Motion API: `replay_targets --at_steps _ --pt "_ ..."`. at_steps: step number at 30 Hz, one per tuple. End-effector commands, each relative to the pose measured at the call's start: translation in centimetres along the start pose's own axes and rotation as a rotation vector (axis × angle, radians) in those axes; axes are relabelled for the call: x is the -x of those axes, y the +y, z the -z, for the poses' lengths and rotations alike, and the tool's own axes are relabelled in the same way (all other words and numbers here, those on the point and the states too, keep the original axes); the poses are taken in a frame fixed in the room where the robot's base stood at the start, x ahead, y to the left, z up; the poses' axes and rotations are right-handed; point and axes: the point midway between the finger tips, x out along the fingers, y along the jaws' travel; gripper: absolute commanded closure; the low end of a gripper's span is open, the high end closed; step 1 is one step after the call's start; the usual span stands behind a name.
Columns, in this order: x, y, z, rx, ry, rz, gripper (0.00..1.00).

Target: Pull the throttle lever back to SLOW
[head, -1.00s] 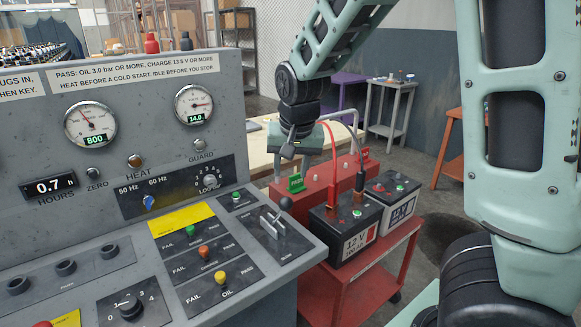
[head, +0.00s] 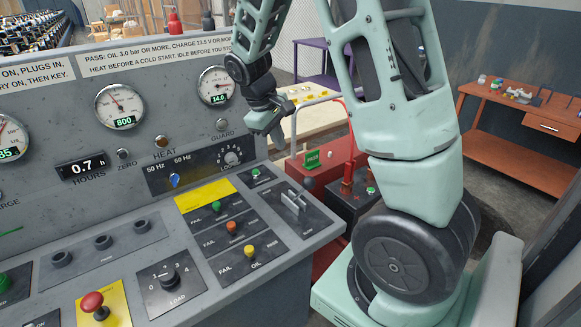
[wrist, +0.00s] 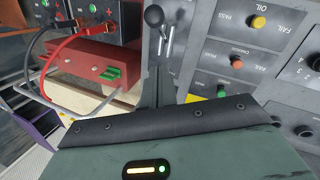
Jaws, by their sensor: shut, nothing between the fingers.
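The throttle lever (head: 294,199) stands in a slotted dark plate at the right end of the sloping panel. Its black ball knob (head: 308,183) shows at the lever's end. In the wrist view the lever (wrist: 167,40) and knob (wrist: 154,16) are at the top middle, beyond my fingers. My gripper (head: 283,104) is shut and empty, above and behind the lever near the panel's right edge, clear of the lever. In the wrist view my gripper's dark fingers (wrist: 157,85) are together and hide the slot's lower part. The SLOW marking is not readable.
Green, orange and yellow knobs (head: 232,227) are left of the lever plate. A red battery cart with dark batteries (head: 347,203) stands right of the panel; red cables (wrist: 62,43) show there. A wooden bench (head: 525,120) stands farther right.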

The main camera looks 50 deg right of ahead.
Motion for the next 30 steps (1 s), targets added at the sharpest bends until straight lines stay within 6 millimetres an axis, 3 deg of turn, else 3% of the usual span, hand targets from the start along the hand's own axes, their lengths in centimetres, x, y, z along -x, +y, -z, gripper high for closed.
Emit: replay_targets --at_steps 11,18,30 --pt "-7.5 0.0 -0.2 -0.001 -0.006 0.002 1.00" --pt "-9.6 0.0 -2.4 -0.003 -0.003 0.001 1.00" --pt "-10.3 0.0 -2.8 -0.003 0.001 0.000 1.00"
